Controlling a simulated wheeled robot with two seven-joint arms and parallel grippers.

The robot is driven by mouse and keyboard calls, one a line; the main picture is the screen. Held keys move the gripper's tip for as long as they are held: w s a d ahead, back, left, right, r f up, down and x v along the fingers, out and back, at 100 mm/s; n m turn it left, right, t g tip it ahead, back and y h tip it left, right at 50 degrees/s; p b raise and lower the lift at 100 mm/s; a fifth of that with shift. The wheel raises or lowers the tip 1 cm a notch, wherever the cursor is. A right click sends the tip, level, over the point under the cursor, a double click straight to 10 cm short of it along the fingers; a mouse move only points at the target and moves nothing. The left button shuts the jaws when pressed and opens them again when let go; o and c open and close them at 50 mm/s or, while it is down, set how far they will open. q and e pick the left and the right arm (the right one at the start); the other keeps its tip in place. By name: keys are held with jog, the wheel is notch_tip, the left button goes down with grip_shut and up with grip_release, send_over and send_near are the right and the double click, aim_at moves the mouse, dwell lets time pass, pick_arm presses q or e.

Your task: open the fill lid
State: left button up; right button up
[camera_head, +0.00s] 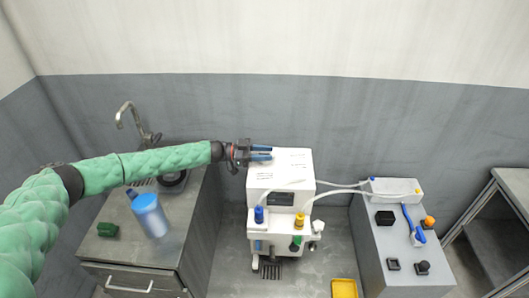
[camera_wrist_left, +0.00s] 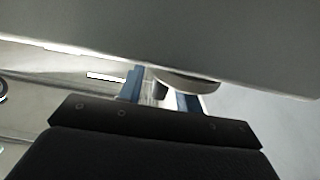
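A white machine (camera_head: 265,182) stands on the floor in the middle of the head view, with its pale flat top (camera_head: 293,163) uppermost. I cannot clearly tell the fill lid apart from that top. My left gripper (camera_head: 269,153) is at the top's back left edge, its two blue fingers parted and pointing right. In the left wrist view, the fingers of my left gripper (camera_wrist_left: 160,92) are apart beneath a large grey panel (camera_wrist_left: 160,40). A rounded tab (camera_wrist_left: 190,83) under the panel partly overlaps the right finger; contact cannot be told. My right gripper is out of view.
A counter with a tap (camera_head: 127,112), a blue bottle (camera_head: 150,214) and a green block (camera_head: 107,230) is at left. A grey bench (camera_head: 408,263) with a white box (camera_head: 392,187) stands at right, joined to the machine by tubes. A yellow tray (camera_head: 344,288) lies in front.

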pick_arm(q)
grip_shut()
jog(key=shift+r, duration=0.1)
